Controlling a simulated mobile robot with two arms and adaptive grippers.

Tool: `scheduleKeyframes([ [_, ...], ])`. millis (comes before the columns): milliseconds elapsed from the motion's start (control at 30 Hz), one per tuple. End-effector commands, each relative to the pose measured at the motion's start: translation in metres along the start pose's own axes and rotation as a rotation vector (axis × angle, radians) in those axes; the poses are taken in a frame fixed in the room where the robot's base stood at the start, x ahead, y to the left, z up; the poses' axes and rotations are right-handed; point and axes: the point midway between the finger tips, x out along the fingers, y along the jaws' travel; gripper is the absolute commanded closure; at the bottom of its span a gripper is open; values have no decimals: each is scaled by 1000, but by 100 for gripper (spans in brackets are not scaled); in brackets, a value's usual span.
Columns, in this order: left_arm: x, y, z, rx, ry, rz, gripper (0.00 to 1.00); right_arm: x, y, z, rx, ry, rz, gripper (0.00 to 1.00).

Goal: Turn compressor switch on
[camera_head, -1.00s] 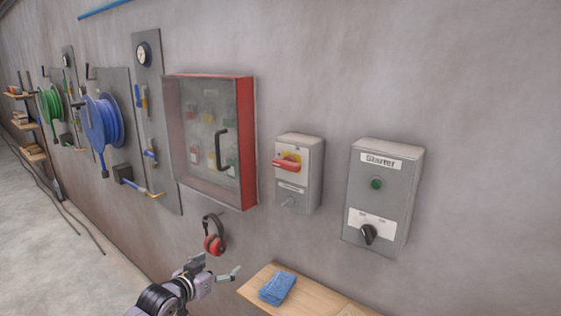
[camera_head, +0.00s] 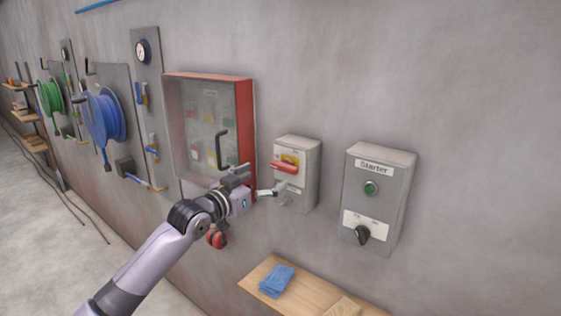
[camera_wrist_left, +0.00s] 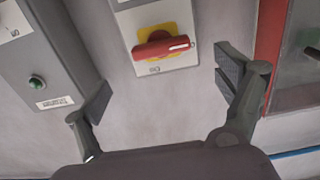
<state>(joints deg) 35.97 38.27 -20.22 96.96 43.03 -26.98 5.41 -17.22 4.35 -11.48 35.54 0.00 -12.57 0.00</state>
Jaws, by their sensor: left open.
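A grey switch box (camera_head: 308,174) on the wall carries a red rotary handle (camera_head: 285,167) on a yellow plate. The handle lies roughly horizontal. In the left wrist view the red handle (camera_wrist_left: 163,46) appears upside down, beyond and between the fingers. My left gripper (camera_head: 258,182) is open and empty, in front of the wall just left of the switch box, one finger overlapping its lower left in the head view. To the right, the grey box labelled "Starter" (camera_head: 388,195) has a green button (camera_head: 371,188) and a black knob (camera_head: 362,234). My right gripper is not in view.
A red-framed glass cabinet (camera_head: 246,125) with a black handle is left of the switch box. Red ear defenders (camera_head: 217,238) hang below, partly hidden by my arm. A wooden shelf (camera_head: 252,280) holds a blue cloth (camera_head: 277,281). Hose reels hang further left.

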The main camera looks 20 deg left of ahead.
Motion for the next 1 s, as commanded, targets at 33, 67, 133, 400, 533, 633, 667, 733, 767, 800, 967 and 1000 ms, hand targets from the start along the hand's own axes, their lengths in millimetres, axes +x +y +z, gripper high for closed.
scheduleKeyframes([
  [33, 12, 0, -5, -2, 0, -1, 10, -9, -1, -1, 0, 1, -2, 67],
  [67, 18, 0, -5, -2, 0, -1, 10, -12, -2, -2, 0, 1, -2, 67],
  [133, 31, 0, -4, -2, 0, -1, 10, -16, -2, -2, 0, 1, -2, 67],
  [400, 65, 0, -1, 0, -1, 0, 10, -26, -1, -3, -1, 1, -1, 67],
  [533, 72, 0, -1, 1, 1, -1, 10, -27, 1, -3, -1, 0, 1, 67],
  [633, 73, 0, 0, 1, 0, -1, 10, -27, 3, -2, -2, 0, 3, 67],
  [667, 73, 0, 0, 1, 0, -1, 10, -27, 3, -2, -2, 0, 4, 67],
  [733, 73, 0, 1, 1, 0, -1, 10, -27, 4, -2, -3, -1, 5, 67],
  [767, 73, 0, 1, 1, 0, -1, 10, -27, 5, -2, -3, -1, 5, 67],
  [800, 73, 0, 1, 1, 0, -1, 10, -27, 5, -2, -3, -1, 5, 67],
  [967, 73, 0, 1, 1, 0, -1, 18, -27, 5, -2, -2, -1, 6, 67],
  [1000, 73, 0, 1, 1, 0, -1, 21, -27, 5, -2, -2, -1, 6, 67],
])
